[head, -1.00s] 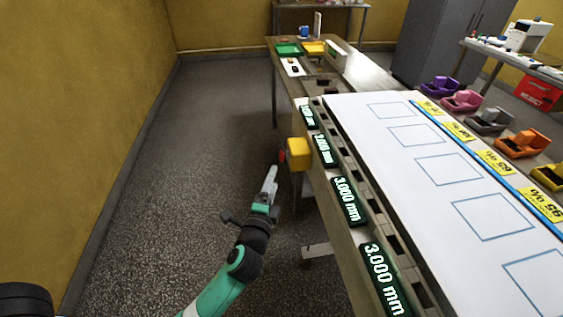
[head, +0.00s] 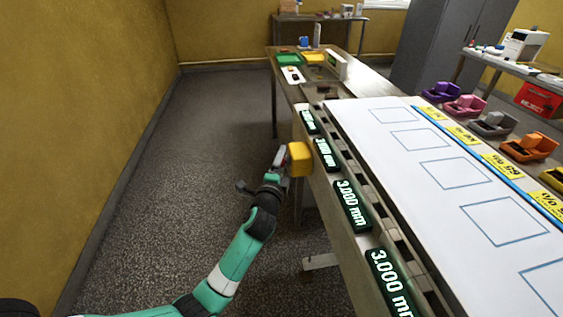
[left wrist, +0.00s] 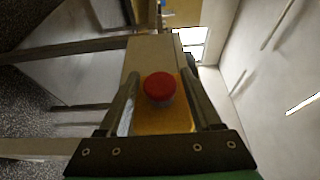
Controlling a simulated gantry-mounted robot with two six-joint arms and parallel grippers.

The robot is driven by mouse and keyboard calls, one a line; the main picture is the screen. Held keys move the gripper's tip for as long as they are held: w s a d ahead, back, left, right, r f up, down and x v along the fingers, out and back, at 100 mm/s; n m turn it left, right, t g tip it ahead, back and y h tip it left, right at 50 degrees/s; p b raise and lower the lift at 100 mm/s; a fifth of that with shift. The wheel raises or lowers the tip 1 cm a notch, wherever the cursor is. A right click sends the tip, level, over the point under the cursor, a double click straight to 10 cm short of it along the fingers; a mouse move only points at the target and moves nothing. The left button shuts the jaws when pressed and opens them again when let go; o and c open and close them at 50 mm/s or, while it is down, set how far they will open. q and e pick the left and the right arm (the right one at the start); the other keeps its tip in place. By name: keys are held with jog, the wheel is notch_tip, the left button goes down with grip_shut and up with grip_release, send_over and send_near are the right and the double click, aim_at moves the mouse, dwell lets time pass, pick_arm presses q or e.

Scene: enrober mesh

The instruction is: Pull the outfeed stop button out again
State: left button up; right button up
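The outfeed stop button is a red round cap (left wrist: 159,87) on the face of a yellow box (head: 300,158). The box is fixed to the left side of the long table. My left gripper (head: 281,158) is at the box's left face in the head view. In the left wrist view its two fingers (left wrist: 164,95) stand apart, one on each side of the red cap, with a visible gap on both sides. Whether the fingertips touch the box is unclear. In the head view the cap is mostly hidden by the gripper. My right gripper is not in view.
The long table carries a white sheet with blue outlined squares (head: 455,172) and green 3.000 mm displays (head: 352,205) along its near edge. Coloured holders (head: 466,106) line the far side. The grey floor (head: 170,170) left of the table is clear.

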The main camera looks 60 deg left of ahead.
pick_arm(q)
grip_shut()
dwell(1.2)
